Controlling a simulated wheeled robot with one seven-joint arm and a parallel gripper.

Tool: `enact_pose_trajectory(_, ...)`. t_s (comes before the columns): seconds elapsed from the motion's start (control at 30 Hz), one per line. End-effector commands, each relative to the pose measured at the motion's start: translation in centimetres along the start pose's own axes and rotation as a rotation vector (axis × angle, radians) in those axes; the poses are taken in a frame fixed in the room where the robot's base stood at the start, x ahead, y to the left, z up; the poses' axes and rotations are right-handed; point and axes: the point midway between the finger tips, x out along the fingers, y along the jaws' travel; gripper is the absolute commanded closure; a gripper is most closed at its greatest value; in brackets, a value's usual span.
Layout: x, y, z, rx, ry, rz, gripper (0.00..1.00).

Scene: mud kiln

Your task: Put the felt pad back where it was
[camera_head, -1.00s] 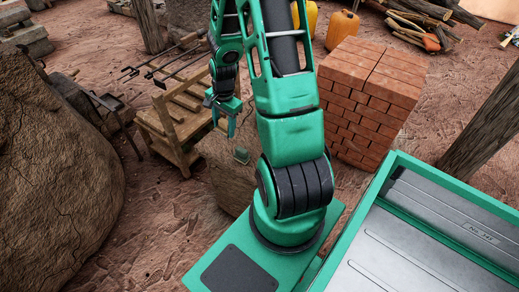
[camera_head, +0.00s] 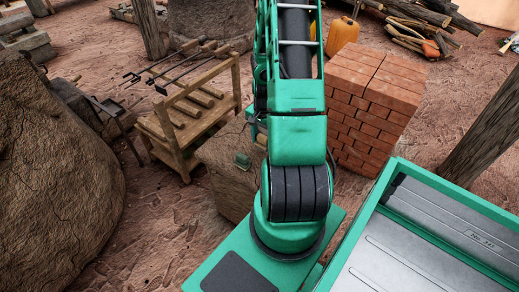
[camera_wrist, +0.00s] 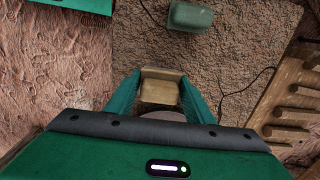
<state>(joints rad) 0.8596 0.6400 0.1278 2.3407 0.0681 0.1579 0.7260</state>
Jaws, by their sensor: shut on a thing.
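My gripper (camera_wrist: 161,82) is shut on a small tan, block-like piece, which I take to be the felt pad (camera_wrist: 159,91). The pad sits between the two teal fingers in the wrist view, above a rough brown block top (camera_wrist: 225,65). In the head view my arm hides most of the gripper; a teal finger shows left of the arm over the brown block (camera_head: 222,160). A small green object (camera_wrist: 192,16) with a thin dark cord lies on that block, apart from the fingers; it also shows in the head view (camera_head: 242,160).
A wooden rack (camera_head: 190,120) with rollers and iron rods stands left of the block. A brick stack (camera_head: 370,95) stands to the right. A large boulder-like mass (camera_head: 60,150) fills the left. Bare earth lies in front of the rack.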

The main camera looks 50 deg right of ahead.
Motion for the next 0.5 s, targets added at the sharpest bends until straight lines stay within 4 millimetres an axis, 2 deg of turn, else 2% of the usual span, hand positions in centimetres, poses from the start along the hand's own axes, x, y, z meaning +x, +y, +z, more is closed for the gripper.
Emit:
enact_pose_trajectory(0.3, 3.5, 0.0, 0.1, -0.001, -0.002, 0.001, 0.7)
enact_pose_trajectory(0.5, 4.0, -0.1, 0.1, -0.002, 0.0, 0.0, 0.7)
